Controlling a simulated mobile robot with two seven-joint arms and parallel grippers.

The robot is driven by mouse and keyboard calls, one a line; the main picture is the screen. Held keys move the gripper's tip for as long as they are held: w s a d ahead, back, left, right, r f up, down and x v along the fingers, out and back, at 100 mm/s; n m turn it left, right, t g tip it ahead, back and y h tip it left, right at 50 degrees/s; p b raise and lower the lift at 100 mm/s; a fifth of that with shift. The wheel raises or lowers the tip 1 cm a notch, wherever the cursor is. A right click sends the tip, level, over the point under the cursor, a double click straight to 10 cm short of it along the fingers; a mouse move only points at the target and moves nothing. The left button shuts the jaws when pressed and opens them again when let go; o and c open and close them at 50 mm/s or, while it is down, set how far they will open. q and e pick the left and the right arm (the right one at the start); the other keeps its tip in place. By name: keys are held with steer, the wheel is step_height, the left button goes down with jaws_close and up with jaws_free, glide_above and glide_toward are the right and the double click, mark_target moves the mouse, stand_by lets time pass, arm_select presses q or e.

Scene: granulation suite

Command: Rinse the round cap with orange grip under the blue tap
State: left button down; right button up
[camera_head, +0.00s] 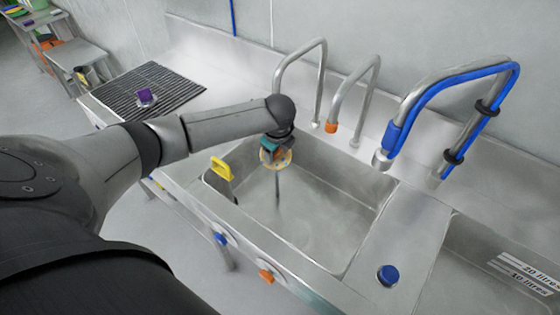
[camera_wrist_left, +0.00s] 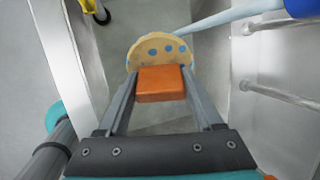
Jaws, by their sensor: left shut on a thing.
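My left gripper (camera_head: 270,149) reaches over the left sink basin. It is shut on the orange grip (camera_wrist_left: 160,84) of the round cap (camera_wrist_left: 158,48), a pale tan disc with blue spots. The cap also shows in the head view (camera_head: 277,163), above the basin floor. A blue tap end (camera_wrist_left: 303,8) shows at the upper right of the wrist view. A pale blue stream (camera_wrist_left: 235,15) runs from it to behind the cap; whether it touches the cap is unclear. In the head view a thin dark stream (camera_head: 277,190) drops below the cap. My right gripper is out of view.
The left steel tap (camera_head: 320,60) and an orange-tipped tap (camera_head: 331,127) stand behind the basin (camera_head: 350,215). A blue-hosed tap (camera_head: 395,135) is at right. A yellow handle (camera_head: 221,168) is at the left rim. Blue (camera_head: 220,239) and orange (camera_head: 266,276) knobs are in front.

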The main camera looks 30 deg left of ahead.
arm_select(q)
steer(key=shift+w+a+f+b, duration=0.25)
steer(key=shift+w+a+b, duration=0.35)
steer(key=shift+b, duration=0.2)
steer(key=shift+w+a+f+b, duration=0.15)
steer(key=shift+w+a+b, duration=0.55)
steer(key=shift+a, duration=0.15)
steer(key=shift+w+a+f+b, duration=0.15)
steer(key=shift+w+a+b, duration=0.4)
steer(key=shift+w+a, duration=0.25)
steer(key=shift+s+a, duration=0.1)
steer(key=shift+w+d, duration=0.45)
steer(key=shift+a, duration=0.1)
steer(key=shift+s+a+p, duration=0.35)
steer(key=shift+s+p, duration=0.1)
steer(key=shift+p, duration=0.3)
